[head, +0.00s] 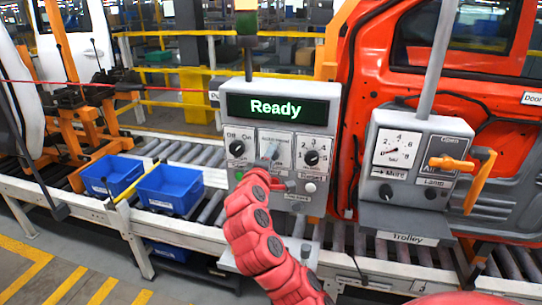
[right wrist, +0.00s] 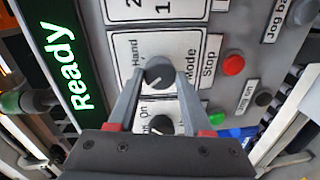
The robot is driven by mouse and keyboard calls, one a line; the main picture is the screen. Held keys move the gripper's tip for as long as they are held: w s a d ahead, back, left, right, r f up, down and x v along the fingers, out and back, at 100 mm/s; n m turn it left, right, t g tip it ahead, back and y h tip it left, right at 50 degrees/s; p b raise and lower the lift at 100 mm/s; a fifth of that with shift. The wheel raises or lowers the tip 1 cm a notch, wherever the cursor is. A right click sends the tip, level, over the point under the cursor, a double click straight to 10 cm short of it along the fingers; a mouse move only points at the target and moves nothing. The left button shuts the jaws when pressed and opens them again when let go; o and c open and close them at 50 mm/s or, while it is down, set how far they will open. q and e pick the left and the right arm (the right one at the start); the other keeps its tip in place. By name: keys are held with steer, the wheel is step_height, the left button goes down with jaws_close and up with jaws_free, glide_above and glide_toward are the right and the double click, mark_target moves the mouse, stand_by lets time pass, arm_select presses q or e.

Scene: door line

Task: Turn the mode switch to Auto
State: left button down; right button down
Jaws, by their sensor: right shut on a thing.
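The mode switch (right wrist: 160,72) is a round grey knob on a white plate, with "Hand" and "Mode" legible in the right wrist view. My right gripper (right wrist: 159,80) has one finger on each side of this knob and is shut on it. In the head view my right gripper (head: 271,152) reaches up to the middle plate of the grey control box (head: 289,193) and hides the knob. The knob's pointer and the "Auto" mark cannot be made out. The box's green display (head: 277,108) reads "Ready". My left gripper is not in view.
An Off/On knob (head: 237,148) sits left of the mode plate and a numbered knob (head: 311,157) right of it. A red stop button (right wrist: 233,65) and a green button (right wrist: 216,118) are close by. A trolley box (head: 415,160) stands right; blue bins (head: 169,188) stand left.

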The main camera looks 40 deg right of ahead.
stand_by(0.6)
steer(key=shift+c, duration=1.6)
jaws_free()
steer(key=b+v, duration=0.5)
steer(key=v, duration=1.2)
steer(key=shift+a+b, duration=0.2)
steer(key=shift+b, duration=0.1)
steer(key=shift+s, duration=0.15)
